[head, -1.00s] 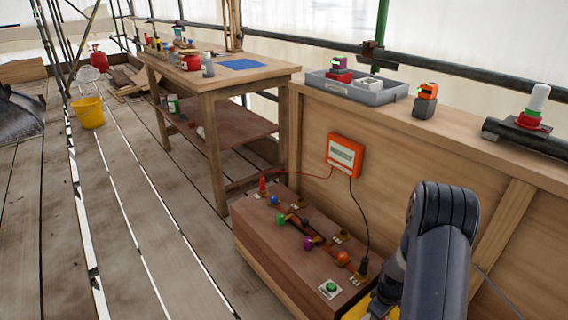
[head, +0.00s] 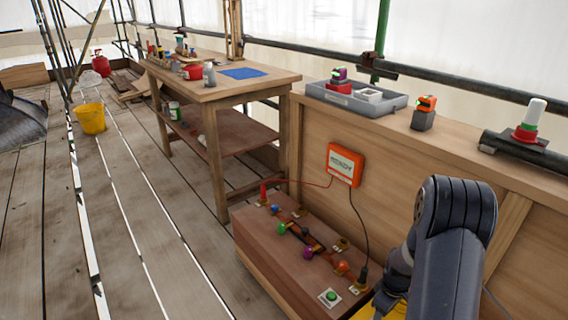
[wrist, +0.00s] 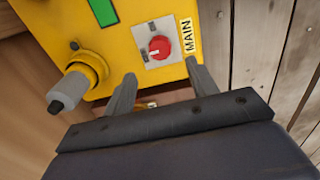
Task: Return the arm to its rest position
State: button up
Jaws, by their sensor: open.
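My arm stands in the lower right of the head view, its dark elbow raised; the gripper is hidden there. In the wrist view my gripper (wrist: 161,72) is open, with two grey fingers apart and nothing seen between them. Beyond the fingertips is a yellow box (wrist: 110,50) with a red knob (wrist: 159,47) on a pale plate, a "MAIN" label (wrist: 187,35), a green strip (wrist: 103,11) and a grey plug-like part (wrist: 68,91) at left. I cannot tell whether the fingers touch the box.
A brown wooden box (head: 262,243) with coloured knobs and a green button stands left of my arm. An orange meter (head: 344,165) with wires hangs on the wooden panel. A grey tray (head: 375,104) lies on its ledge. A workbench (head: 220,88) stands behind.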

notch_tip(320, 180, down, 8)
jog(key=b, duration=0.3)
jog(key=shift+f+b, duration=0.2)
jog(key=shift+b, duration=0.15)
jog(key=shift+r+m, duration=0.25)
jog(key=shift+m, duration=0.55)
jog(key=m, duration=0.3)
jog(key=shift+m+p, duration=0.4)
jog(key=m, duration=0.3)
jog(key=shift+m, duration=0.4)
jog(key=m, duration=0.4)
jog(key=shift+m+p, duration=0.4)
jog(key=m, duration=0.4)
jog(key=shift+p, duration=0.3)
jog(key=shift+r+p, duration=0.4)
jog(key=shift+r, duration=0.9)
